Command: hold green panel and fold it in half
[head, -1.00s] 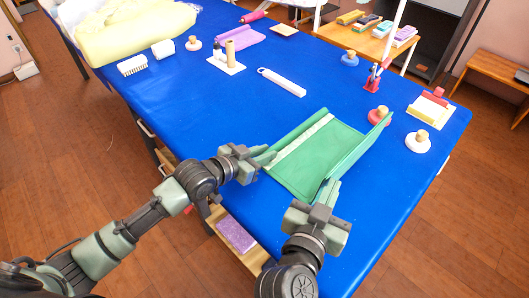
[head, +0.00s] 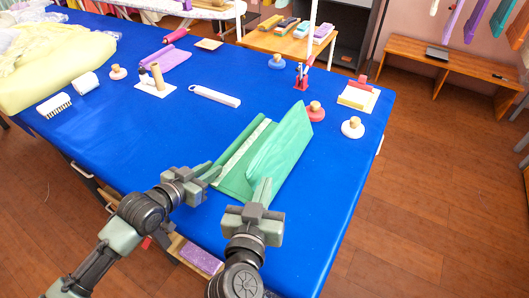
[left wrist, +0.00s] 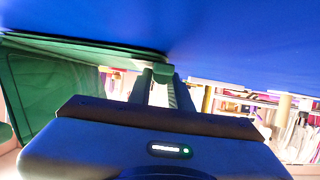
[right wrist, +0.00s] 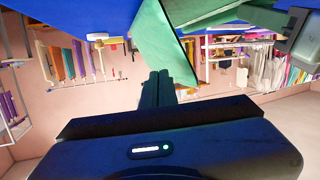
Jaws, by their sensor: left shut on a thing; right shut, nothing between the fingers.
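The green panel (head: 287,142) lies near the front edge of the blue table. Its right part stands up as a flap leaning left over the flat part, which carries a pale strip (head: 247,147). My left gripper (head: 213,173) is shut on the panel's near left edge; the panel also fills the left side of the left wrist view (left wrist: 45,85). My right gripper (head: 263,186) is shut and empty at the flap's near lower corner. In the right wrist view the flap (right wrist: 165,40) rises just beyond the fingertips; contact is unclear.
A red-based knob (head: 314,112) and a white-based knob (head: 352,128) stand right of the panel. A purple block (head: 200,257) sits below the table's front edge.

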